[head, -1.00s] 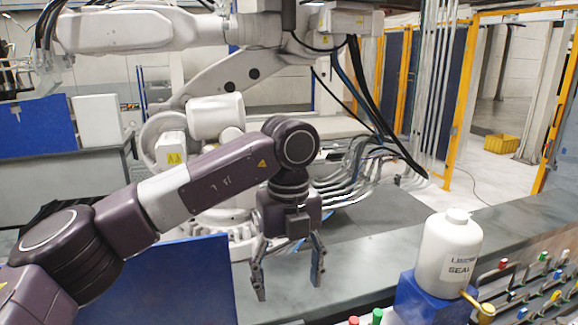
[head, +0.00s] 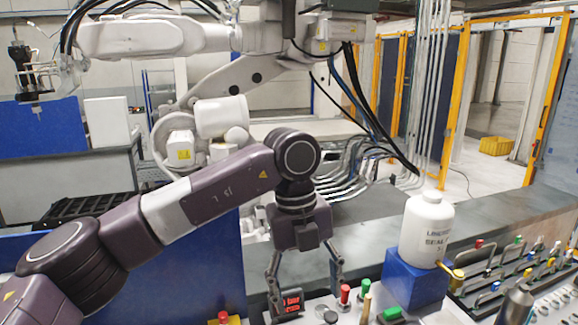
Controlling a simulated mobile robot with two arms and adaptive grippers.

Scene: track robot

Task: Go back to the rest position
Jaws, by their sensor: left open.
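My left gripper (head: 306,281) hangs from the dark purple left arm, which comes in from the left. Its two fingers point down and are spread apart, with nothing held between them. It is over the near edge of the grey surface, just above the control panel, with a small red-lit display (head: 291,302) behind or beside its left finger. Whether the fingers touch the panel I cannot tell. My right gripper is not in the head view.
A white bottle (head: 426,232) stands on a blue block (head: 415,281) right of the gripper. The panel has several coloured knobs and levers, including a red knob (head: 345,293). A large white robot arm (head: 222,117) stands behind. A blue panel (head: 205,275) is left of the gripper.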

